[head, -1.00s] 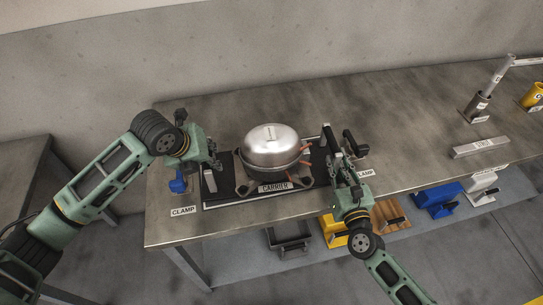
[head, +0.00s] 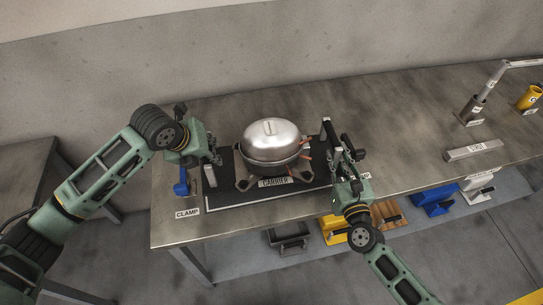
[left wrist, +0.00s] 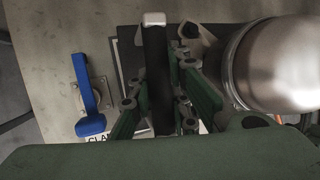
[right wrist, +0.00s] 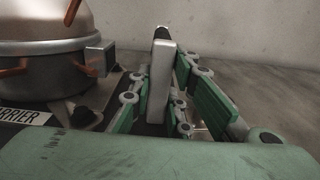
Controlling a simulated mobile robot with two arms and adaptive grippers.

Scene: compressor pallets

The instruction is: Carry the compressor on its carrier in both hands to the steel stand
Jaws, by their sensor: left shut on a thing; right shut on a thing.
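The compressor (head: 270,143), a silver dome on a dark base, sits upright on the black carrier (head: 222,184) with a CARRIER label. It also shows in the left wrist view (left wrist: 285,65) and right wrist view (right wrist: 45,45). My left gripper (head: 210,163) is shut on the carrier's left handle (left wrist: 155,70), a dark upright bar with a pale end. My right gripper (head: 345,165) is shut on the right handle (right wrist: 160,80). The carrier is at the bench's left part; its clearance above the bench is hard to tell. I cannot clearly identify the steel stand.
A blue clamp (head: 181,182) stands on the bench (head: 425,115) left of the carrier. A grey bar (head: 473,149), a jointed post (head: 475,107) and a yellow cup (head: 530,97) are at the right. Several bins fill the lower shelf. Another grey table (head: 25,165) stands at the far left.

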